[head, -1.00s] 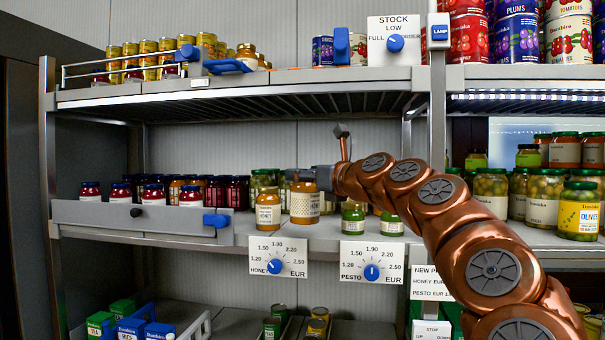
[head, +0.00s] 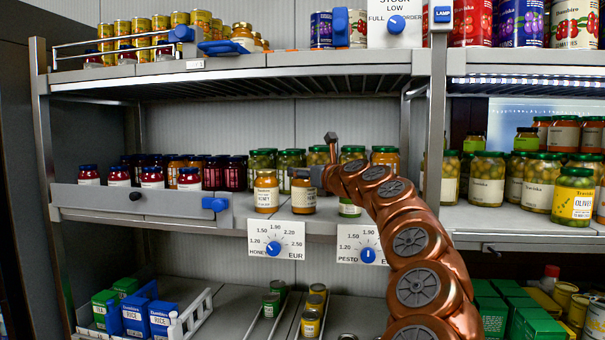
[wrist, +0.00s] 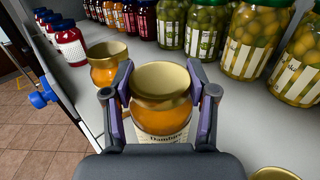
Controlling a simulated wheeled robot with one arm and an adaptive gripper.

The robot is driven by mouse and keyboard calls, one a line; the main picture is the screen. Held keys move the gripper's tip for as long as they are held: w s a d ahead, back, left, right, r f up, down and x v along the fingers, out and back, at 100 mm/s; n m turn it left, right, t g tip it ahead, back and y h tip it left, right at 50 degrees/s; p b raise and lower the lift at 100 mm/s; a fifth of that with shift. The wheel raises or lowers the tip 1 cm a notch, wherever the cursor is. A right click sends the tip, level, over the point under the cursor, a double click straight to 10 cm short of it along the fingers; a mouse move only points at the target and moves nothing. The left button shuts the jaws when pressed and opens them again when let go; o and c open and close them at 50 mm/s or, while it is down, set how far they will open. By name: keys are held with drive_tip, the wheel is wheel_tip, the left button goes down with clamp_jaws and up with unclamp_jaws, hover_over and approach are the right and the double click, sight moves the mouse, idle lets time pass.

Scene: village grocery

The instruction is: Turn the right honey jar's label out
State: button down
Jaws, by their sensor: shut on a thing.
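The right honey jar (head: 303,200) has a gold lid and a pale label and stands upright at the shelf's front. My gripper (head: 304,174) is shut on it near its lid, reaching from the right. In the wrist view my gripper (wrist: 160,92) has a finger on each side of the jar (wrist: 160,118). Part of the label, with printed lettering, faces my palm there; its lower part is hidden. The left honey jar (head: 266,192) stands just beside it, its printed label facing out, and also shows in the wrist view (wrist: 104,70).
Several green-lidded jars (head: 262,160) stand behind. Red jars (head: 152,178) stand behind a rail at left. A pesto jar (head: 350,208) stands close at right, partly behind my arm. Price dials hang below: honey (head: 276,240) and pesto (head: 362,243). The upper shelf (head: 240,72) is overhead.

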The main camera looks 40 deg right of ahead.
drive_tip(key=shift+s+m+g+h, duration=0.15)
drive_tip(key=shift+m+g+h, duration=0.15)
drive_tip(key=shift+m+h, duration=0.65)
drive_tip(key=shift+r+h+p, duration=0.3)
drive_tip(key=shift+h+p, duration=0.25)
drive_tip(key=shift+p, duration=0.05)
drive_tip(key=shift+f+m+g+h+p, duration=0.15)
drive_tip(key=shift+m+g+h+p, duration=0.35)
drive_tip(key=shift+p, duration=0.6)
drive_tip(key=shift+f, duration=0.3)
drive_tip(key=shift+c, duration=1.3)
unclamp_jaws()
